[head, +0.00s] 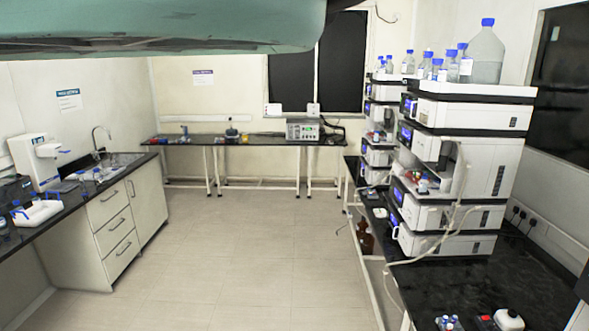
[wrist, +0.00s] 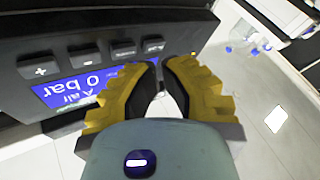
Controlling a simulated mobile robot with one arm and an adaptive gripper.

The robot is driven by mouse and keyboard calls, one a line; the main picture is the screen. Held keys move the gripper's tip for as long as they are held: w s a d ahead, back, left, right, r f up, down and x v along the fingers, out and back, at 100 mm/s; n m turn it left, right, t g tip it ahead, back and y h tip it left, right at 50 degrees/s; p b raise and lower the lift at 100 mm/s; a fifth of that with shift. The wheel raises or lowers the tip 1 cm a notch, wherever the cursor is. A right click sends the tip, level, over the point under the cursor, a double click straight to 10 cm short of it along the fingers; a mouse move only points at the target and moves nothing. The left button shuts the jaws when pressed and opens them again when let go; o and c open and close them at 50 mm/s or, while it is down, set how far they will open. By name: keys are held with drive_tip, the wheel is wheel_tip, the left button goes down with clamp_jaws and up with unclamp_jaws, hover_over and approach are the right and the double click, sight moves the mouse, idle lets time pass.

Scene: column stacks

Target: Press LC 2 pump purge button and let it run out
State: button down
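In the wrist view, my gripper (wrist: 161,66) has its yellow ribbed fingers together at the tips, with nothing between them. The tips are close to the dark front panel of a pump (wrist: 110,20); I cannot tell whether they touch it. The panel has a row of dark buttons, including a plus button (wrist: 40,68), a minus button (wrist: 87,60) and two whose labels are too small to read (wrist: 138,50). A blue display (wrist: 85,86), upside down, reads "A air" and 0 bar. In the head view, two instrument stacks stand at the right, a near one (head: 455,180) and a far one (head: 376,156); my gripper is out of view.
A small yellow light (wrist: 193,53) shows on the panel's edge. In the head view, bottles (head: 487,55) stand on the near stack and tubing hangs in front of it. A black bench (head: 520,270) holds small items. The tiled floor (head: 240,240) is clear.

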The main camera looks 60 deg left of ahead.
drive_tip(key=shift+w, duration=0.1)
drive_tip(key=shift+w+d, duration=0.25)
idle(0.3)
drive_tip(key=shift+w+d+b, duration=0.2)
drive_tip(key=shift+w+b, duration=0.1)
drive_tip(key=shift+w, duration=0.05)
idle(0.7)
drive_tip(key=shift+s+a, duration=0.1)
drive_tip(key=shift+s+a+b, duration=0.45)
drive_tip(key=shift+s+b, duration=0.15)
